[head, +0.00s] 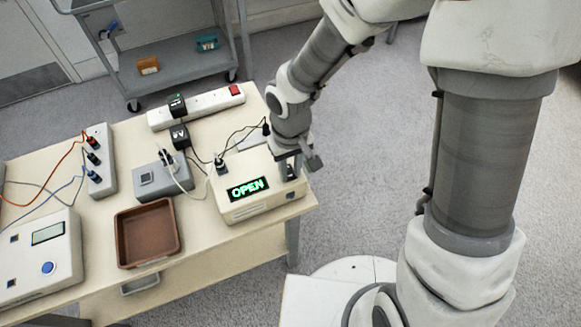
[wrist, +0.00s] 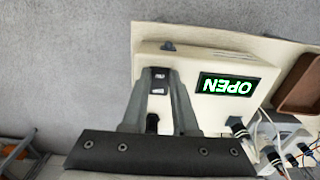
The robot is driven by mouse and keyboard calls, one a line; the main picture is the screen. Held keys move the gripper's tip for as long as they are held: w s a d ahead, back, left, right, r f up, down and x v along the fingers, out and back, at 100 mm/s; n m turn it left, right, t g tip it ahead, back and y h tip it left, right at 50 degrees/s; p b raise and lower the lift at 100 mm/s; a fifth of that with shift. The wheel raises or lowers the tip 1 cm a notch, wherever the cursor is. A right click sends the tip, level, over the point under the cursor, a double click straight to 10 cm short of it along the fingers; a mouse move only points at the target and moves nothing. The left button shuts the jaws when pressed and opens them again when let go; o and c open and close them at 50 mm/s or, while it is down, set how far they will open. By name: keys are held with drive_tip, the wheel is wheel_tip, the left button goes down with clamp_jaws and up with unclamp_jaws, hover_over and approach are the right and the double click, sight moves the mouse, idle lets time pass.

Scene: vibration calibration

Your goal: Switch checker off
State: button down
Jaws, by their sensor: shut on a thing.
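The checker (head: 262,208) is a cream box with a lit green display reading OPEN (head: 248,188). It stands at the right end of the table. The wrist view also shows the checker (wrist: 205,122), with the display (wrist: 228,87) upside down. My gripper (head: 290,172) is at the right part of the checker's top. In the wrist view my gripper's fingers (wrist: 158,72) close in on both sides of a small black switch (wrist: 159,74) with white marks. The gripper is shut on this switch. The fingers and wrist hide part of it in the head view.
A brown tray (head: 120,240), a grey box (head: 178,184) and a white power strip (head: 205,102) with a red switch share the table. Cables run close behind and left of the checker. A grey cart (head: 185,75) stands behind.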

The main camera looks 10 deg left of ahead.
drive_tip(key=shift+r, duration=0.1)
drive_tip(key=shift+w+a+r+g+h+p, duration=0.15)
drive_tip(key=shift+g+h+p, duration=0.2)
drive_tip(key=shift+p, duration=0.5)
drive_tip(key=shift+w+a+g+h+p, duration=0.15)
drive_tip(key=shift+g+h+p, duration=0.1)
drive_tip(key=shift+g+p, duration=0.2)
drive_tip(key=shift+w+d+g+h+p, duration=0.1)
drive_tip(key=shift+g+h+p, duration=0.1)
drive_tip(key=shift+g+p, duration=0.25)
drive_tip(key=c, duration=0.7)
unclamp_jaws()
drive_tip(key=p+v, duration=0.2)
drive_tip(key=v, duration=1.5)
drive_tip(key=shift+r, duration=0.15)
